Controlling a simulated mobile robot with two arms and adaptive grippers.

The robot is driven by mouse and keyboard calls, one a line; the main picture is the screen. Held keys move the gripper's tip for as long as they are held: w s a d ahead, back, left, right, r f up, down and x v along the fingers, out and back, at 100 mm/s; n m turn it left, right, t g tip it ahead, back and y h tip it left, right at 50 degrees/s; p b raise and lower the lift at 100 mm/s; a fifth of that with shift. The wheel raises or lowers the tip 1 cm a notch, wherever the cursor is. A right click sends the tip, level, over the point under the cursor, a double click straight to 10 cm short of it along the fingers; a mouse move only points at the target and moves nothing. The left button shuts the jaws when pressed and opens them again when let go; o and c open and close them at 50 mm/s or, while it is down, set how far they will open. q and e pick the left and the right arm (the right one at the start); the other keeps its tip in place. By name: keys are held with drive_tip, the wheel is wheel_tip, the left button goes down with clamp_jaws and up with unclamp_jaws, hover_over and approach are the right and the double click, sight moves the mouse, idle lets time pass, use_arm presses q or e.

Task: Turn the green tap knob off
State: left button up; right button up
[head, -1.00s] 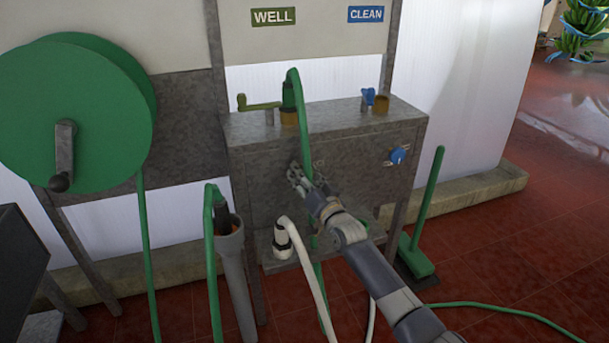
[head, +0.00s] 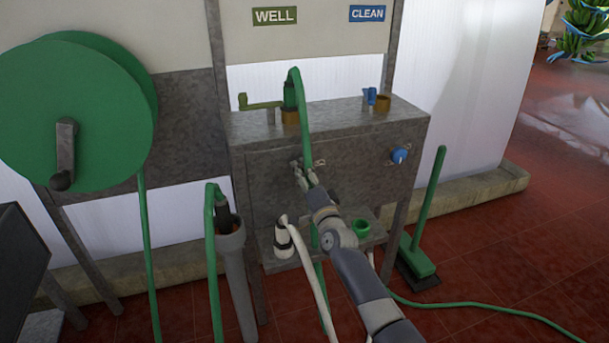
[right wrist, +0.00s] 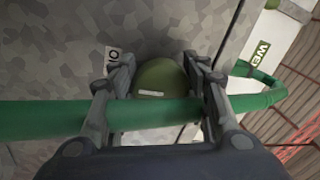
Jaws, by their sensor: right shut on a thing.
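The green tap knob (right wrist: 158,78) sits on the front of the grey metal cabinet (head: 350,165). In the right wrist view it is round, with a pale mark on it, and lies between my right gripper's fingers (right wrist: 160,80). The right gripper (head: 305,172) is shut on it at the cabinet's front face. In the head view the knob is hidden by the gripper and hose. The green hose (right wrist: 155,113) crosses between the fingers, nearer the camera than the knob. A small label (right wrist: 112,58) is beside the knob. My left gripper is out of view.
A blue knob (head: 399,155) is on the same face, to the right. The hose (head: 304,110) hangs from the WELL outlet past the gripper. Below are a white hose (head: 308,262) and a green ring (head: 361,228) on a shelf. A green brush (head: 425,215) stands right.

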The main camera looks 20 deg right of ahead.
drive_tip(key=shift+m, duration=0.3)
drive_tip(key=o, duration=1.1)
drive_tip(key=shift+s+f, duration=0.1)
drive_tip(key=shift+s, duration=0.15)
drive_tip(key=s, duration=0.3)
drive_tip(key=s+f, duration=0.1)
drive_tip(key=s, duration=0.7)
drive_tip(key=shift+s+d+f, duration=0.2)
drive_tip(key=shift+f, duration=0.1)
